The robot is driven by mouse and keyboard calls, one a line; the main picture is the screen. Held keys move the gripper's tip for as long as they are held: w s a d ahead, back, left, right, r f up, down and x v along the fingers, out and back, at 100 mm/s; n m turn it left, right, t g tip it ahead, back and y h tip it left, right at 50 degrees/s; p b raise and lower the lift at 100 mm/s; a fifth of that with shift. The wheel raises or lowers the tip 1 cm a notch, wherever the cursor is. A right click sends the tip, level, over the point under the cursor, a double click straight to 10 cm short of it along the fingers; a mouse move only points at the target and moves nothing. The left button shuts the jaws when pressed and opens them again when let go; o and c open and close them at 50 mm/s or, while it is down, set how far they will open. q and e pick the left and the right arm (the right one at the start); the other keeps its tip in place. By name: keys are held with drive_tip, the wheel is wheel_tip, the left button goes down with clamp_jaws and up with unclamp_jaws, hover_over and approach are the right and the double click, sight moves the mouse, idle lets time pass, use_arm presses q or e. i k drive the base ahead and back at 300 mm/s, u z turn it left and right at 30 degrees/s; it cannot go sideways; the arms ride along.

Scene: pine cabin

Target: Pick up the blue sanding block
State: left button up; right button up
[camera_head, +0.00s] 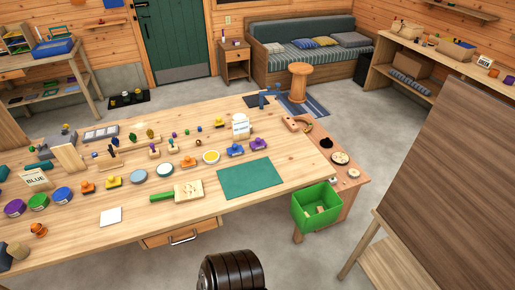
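Each seems to have a raised top. They are too small to tell whether either is the blue sanding block. Orange (87,187) and yellow (113,182) pieces of similar shape stand farther left. Neither of my grippers is in view.
The long wooden workbench (215,205) holds round tins, a "BLUE" sign (36,179), a green-handled brush (176,193) and a green mat (250,178). A green bin (302,214) is at its right end. A large brown board (445,170) stands at right.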

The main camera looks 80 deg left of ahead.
sight(237, 150)
drive_tip(key=i, duration=0.4)
drive_tip(key=u, duration=2.7)
